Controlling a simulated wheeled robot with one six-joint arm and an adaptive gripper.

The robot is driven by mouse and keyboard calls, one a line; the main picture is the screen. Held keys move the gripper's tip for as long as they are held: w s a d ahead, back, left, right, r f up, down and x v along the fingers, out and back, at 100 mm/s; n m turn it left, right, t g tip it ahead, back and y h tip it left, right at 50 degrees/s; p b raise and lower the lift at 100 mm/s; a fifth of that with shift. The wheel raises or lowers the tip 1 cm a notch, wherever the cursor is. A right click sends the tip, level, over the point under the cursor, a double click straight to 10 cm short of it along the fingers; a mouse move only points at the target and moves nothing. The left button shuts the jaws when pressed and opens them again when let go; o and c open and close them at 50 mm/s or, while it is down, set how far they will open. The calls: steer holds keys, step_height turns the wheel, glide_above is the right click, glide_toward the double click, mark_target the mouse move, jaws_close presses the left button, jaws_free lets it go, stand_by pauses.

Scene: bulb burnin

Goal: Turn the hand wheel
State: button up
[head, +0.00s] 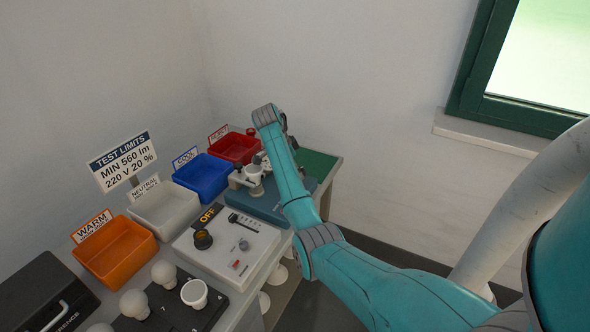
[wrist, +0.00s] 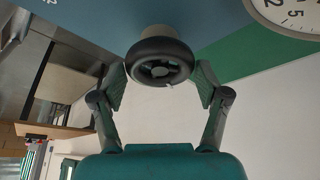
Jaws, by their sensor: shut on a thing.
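The hand wheel (wrist: 160,60) is a black ring with a hub on a pale round mount, seen in the upper middle of the wrist view. My gripper (wrist: 161,84) has one finger on each side of it, the pads at its left and right rim, shut on it. In the head view my teal arm reaches over the blue test unit (head: 265,206) at the back right of the bench. The arm hides the wheel and most of the gripper there.
A white dial (wrist: 292,14) is close at the upper right in the wrist view. A control box (head: 225,250) reading OFF, bins in orange (head: 117,252), white (head: 163,212), blue (head: 203,176) and red (head: 234,147), and several bulbs (head: 164,273) crowd the bench.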

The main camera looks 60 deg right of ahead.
steer(key=shift+f+m+y, duration=0.1)
steer(key=shift+m+y, duration=0.2)
steer(key=shift+m, duration=0.5)
steer(key=o, duration=1.2)
steer(key=shift+c, duration=0.2)
steer(key=shift+g, duration=0.3)
